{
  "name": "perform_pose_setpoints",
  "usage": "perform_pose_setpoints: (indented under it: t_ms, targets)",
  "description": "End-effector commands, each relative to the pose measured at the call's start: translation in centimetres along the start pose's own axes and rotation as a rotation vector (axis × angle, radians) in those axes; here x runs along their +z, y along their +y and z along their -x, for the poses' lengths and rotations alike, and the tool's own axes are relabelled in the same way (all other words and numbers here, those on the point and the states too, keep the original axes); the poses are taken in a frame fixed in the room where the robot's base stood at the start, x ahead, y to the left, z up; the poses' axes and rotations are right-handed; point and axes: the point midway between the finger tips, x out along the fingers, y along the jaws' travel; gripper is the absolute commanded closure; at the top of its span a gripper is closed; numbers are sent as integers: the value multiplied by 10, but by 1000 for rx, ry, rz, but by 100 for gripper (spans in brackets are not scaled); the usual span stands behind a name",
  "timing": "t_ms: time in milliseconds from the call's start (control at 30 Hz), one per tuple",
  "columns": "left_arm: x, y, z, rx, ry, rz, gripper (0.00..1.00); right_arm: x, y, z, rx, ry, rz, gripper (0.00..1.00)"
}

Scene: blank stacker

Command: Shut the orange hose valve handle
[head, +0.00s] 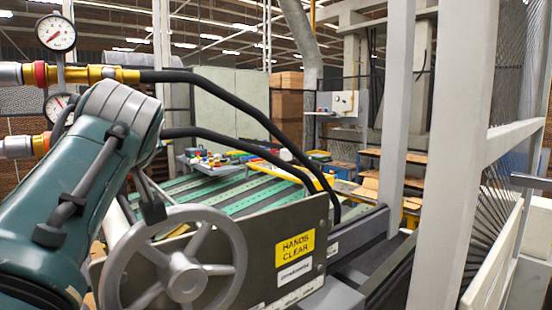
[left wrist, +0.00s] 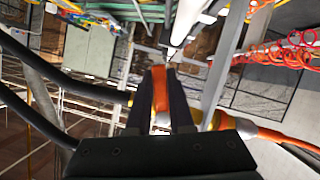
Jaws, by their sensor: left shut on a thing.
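In the left wrist view, the orange valve handle (left wrist: 160,88) stands between the two dark fingers of my left gripper (left wrist: 160,100). The gripper is shut on it. Below the handle, a pale and brass-coloured fitting (left wrist: 218,118) shows partly behind the fingers. In the head view, my teal left arm reaches up towards the hose fittings, and its gripper and the orange handle are hidden behind the arm. My right gripper is in neither view.
Two black hoses (head: 222,88) run from brass fittings (head: 85,74) at the left. A pressure gauge (head: 56,33) stands above them. A grey handwheel (head: 185,277) and a panel with a yellow "HANDS CLEAR" sign (head: 295,247) are in front. Pale posts (head: 398,100) stand right.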

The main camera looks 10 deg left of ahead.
Motion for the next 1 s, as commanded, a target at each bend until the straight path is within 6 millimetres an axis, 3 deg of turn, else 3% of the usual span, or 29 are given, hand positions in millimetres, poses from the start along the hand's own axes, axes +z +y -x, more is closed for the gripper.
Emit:
perform_pose_setpoints:
  t_ms: [133,333,633,667,900,1000]
  targets:
    - [1,-3,-1,-28,1,-68,100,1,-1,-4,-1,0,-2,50]
    - [-1,-13,0,-124,1,-302,100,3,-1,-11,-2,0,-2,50]
    - [-2,-15,0,-139,0,-334,100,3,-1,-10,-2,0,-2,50]
    - [-2,-15,0,-139,0,-334,78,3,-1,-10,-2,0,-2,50]
    - [-2,-14,0,-138,0,-331,51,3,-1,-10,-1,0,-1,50]
    - [-2,-14,1,-137,0,-330,50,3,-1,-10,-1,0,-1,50]
